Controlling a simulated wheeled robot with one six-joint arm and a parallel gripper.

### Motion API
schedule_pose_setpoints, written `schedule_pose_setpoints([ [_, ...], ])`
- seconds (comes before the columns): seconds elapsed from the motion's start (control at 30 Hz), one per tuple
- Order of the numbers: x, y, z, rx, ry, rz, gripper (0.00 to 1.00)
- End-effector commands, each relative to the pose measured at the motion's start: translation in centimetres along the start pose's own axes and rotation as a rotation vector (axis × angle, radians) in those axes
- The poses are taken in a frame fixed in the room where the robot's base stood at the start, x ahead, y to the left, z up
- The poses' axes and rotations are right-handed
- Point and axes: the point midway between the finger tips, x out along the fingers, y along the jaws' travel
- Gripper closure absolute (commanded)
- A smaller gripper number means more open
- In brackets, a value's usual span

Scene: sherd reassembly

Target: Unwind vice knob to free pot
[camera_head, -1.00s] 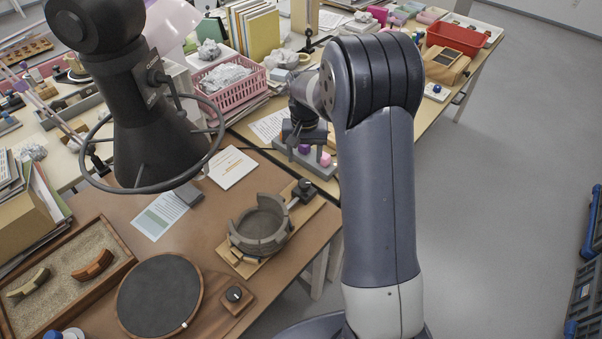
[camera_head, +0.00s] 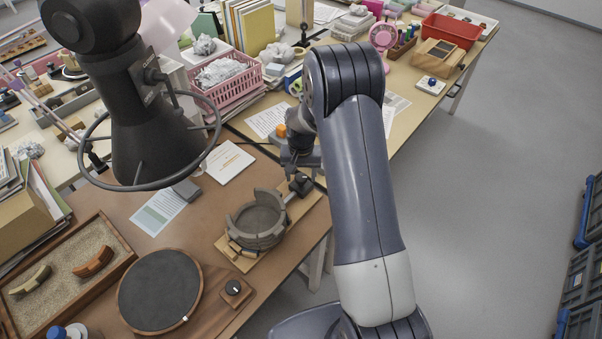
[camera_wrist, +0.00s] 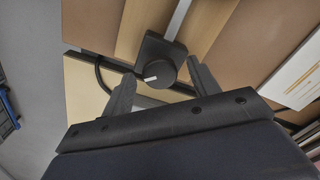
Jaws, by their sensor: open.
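The vice is a wooden base (camera_head: 240,259) on the brown table. A dark grey pot (camera_head: 257,222) with a broken, notched rim sits in it. The black vice knob (camera_head: 301,184) is at the far right end of the vice. In the wrist view the knob (camera_wrist: 160,72) is round with a white mark, in front of a black block. My gripper (camera_wrist: 160,82) is open, with one finger on each side of the knob. I cannot tell whether the fingers touch it. In the head view my gripper (camera_head: 296,168) is at the knob, partly hidden by my arm.
A sand tray (camera_head: 62,272) holds two sherds. A black funnel-shaped fixture with a ring (camera_head: 150,140) hangs at upper left. A pink basket (camera_head: 222,84) stands behind.

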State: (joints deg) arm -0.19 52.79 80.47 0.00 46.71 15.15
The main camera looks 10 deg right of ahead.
Motion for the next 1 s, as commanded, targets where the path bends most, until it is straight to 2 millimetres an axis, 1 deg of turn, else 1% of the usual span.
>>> schedule_pose_setpoints([
  [0.03, -0.01, 0.00, 0.00, 0.000, 0.000, 0.000, 0.43],
  [0.07, -0.01, 0.00, 0.00, 0.000, 0.000, 0.000, 0.45],
  [0.57, -0.04, 0.00, 0.00, 0.000, 0.000, 0.000, 0.86],
  [0.6, -0.04, 0.00, 0.00, 0.000, 0.000, 0.000, 0.87],
  [0.77, -0.01, 0.00, 0.00, -0.009, 0.000, 0.000, 0.87],
  [1.0, 0.14, 0.00, 0.01, -0.095, -0.001, 0.000, 0.87],
])
